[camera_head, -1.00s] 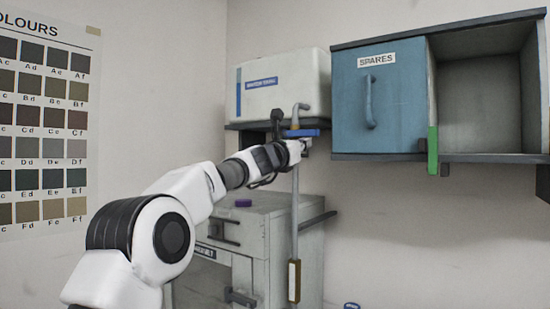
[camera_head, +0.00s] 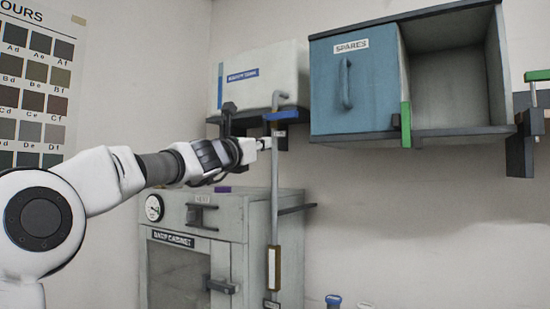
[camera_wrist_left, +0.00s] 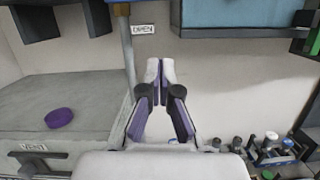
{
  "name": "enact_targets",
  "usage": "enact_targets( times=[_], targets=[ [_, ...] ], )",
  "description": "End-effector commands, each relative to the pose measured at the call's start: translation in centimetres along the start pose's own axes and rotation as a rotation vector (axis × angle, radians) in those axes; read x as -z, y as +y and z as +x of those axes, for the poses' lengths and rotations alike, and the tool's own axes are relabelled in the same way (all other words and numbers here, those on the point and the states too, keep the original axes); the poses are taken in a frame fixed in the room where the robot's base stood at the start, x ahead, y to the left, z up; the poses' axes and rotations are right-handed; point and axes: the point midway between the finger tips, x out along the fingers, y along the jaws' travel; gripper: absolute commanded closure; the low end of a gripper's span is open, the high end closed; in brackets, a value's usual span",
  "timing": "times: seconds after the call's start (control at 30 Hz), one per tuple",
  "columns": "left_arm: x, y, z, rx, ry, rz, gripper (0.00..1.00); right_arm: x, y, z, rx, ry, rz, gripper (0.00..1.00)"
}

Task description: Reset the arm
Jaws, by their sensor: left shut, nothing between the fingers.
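My left arm comes in from the left in the head view. Its gripper (camera_head: 266,143) is shut and empty, just below and left of a blue lever (camera_head: 281,116) on a grey vertical pipe (camera_head: 275,195). A gap shows between the gripper and the lever. In the left wrist view the two fingertips (camera_wrist_left: 160,70) meet, with nothing between them. The pipe (camera_wrist_left: 128,50) stands to their left, and a small label reading "OPEN" (camera_wrist_left: 143,29) is above them. My right gripper is in neither view.
A blue-doored cupboard marked SPARES (camera_head: 354,90), with an open bay, hangs at upper right. A white box (camera_head: 265,75) sits on a shelf. A grey cabinet (camera_head: 235,217) with a gauge and purple disc stands below. Bottles (camera_wrist_left: 270,150) stand at lower right in the wrist view.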

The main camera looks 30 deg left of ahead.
Motion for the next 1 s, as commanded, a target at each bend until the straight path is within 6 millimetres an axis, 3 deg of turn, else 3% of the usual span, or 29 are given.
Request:
enact_targets(
  times=[0.13, 0.6, 0.7, 0.77, 0.87, 1.0],
  targets=[
    [0.1, -0.1, -1.0, 0.001, 0.002, 0.001, 1.0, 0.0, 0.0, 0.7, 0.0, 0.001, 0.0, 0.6],
    [0.0, 0.0, -1.0, 0.0, 0.002, 0.001, 1.0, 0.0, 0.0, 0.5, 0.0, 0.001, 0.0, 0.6],
    [1.1, -0.2, -0.7, 0.001, 0.023, 0.017, 1.0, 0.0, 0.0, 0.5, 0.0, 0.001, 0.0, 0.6],
    [3.1, -0.6, -0.3, 0.003, 0.065, 0.047, 1.0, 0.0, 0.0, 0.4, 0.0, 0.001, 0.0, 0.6],
    [9.4, -1.7, 0.6, 0.015, 0.191, 0.15, 1.0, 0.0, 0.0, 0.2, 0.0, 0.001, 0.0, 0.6],
    [21.9, -3.9, 0.3, 0.074, 0.436, 0.378, 1.0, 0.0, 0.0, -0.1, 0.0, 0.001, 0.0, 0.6]
  ],
)
